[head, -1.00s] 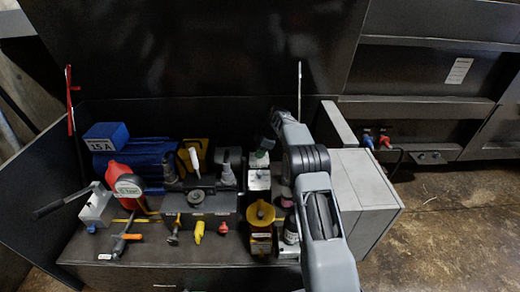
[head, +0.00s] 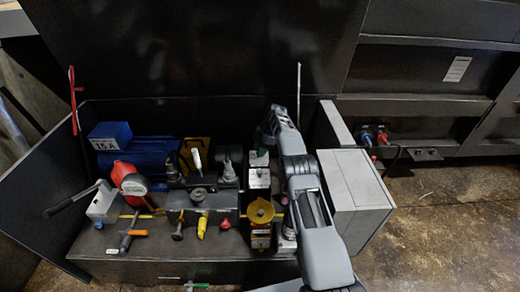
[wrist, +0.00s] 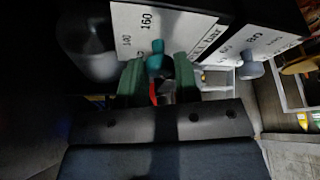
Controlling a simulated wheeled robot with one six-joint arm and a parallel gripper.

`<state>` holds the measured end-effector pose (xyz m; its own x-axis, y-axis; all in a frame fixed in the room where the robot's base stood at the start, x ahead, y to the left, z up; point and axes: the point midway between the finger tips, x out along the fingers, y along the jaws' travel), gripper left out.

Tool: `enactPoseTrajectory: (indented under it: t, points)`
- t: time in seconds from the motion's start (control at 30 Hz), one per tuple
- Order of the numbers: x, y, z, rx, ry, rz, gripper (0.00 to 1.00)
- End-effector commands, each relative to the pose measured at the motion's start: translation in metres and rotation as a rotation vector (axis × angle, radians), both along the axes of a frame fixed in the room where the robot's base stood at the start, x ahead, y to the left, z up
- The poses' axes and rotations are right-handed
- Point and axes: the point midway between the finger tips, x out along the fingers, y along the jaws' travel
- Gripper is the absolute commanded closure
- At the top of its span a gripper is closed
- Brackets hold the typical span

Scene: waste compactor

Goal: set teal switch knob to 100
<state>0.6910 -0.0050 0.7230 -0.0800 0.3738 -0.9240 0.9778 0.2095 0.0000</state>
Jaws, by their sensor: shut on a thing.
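A red part shows between the fingers below the knob. The knob's exact setting cannot be read. In the head view my arm reaches over the right side of the bench to small white-topped boxes (head: 258,178), and the knob cannot be made out there.
A second scale plate with a blue-grey knob (wrist: 250,70) stands close on the right in the wrist view. A grey cabinet (head: 362,192) stands right of my arm.

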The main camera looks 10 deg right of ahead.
Motion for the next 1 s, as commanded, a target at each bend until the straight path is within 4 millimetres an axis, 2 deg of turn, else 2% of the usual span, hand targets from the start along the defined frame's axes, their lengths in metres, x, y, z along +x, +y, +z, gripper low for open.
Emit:
enactPoseTrajectory:
  t: [0.3,0.33,0.57,0.87,1.0]
  points:
    - [0.000,0.000,0.000,0.001,0.001,0.003,0.94]
    - [0.000,0.000,0.000,0.001,0.001,0.003,0.68]
    - [0.000,0.000,0.000,0.001,0.001,0.001,0.46]
    - [0.000,0.000,0.003,0.000,0.000,0.001,0.46]
    - [0.001,0.000,0.018,0.000,-0.004,0.002,0.46]
